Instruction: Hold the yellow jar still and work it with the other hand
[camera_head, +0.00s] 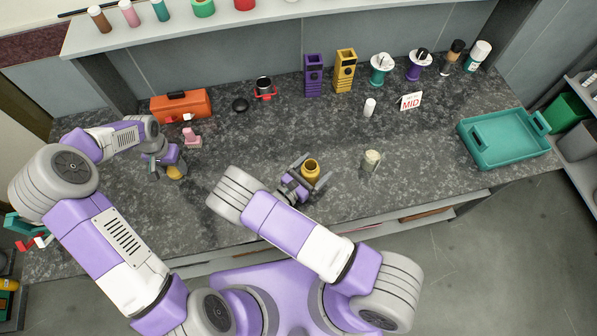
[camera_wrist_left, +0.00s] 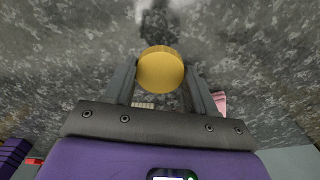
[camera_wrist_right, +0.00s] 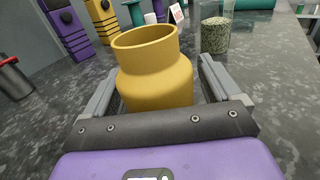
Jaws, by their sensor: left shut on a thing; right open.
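The yellow jar (camera_head: 311,165) stands upright on the dark counter near the front middle, its mouth open and uncovered. It fills the middle of the right wrist view (camera_wrist_right: 155,75). My right gripper (camera_head: 308,181) is open, with one finger on either side of the jar; a gap shows at the fingers. My left gripper (camera_head: 174,168) is shut on a round yellow lid (camera_wrist_left: 160,70), well to the left of the jar. The lid also shows in the head view (camera_head: 175,173). How high the lid is above the counter is hard to tell.
A speckled glass jar (camera_head: 371,161) stands right of the yellow jar. A pink object (camera_head: 192,138) is close to my left gripper. An orange toolbox (camera_head: 181,106), purple and yellow holders (camera_head: 345,71) and a teal tray (camera_head: 500,140) stand farther off. The counter between my grippers is clear.

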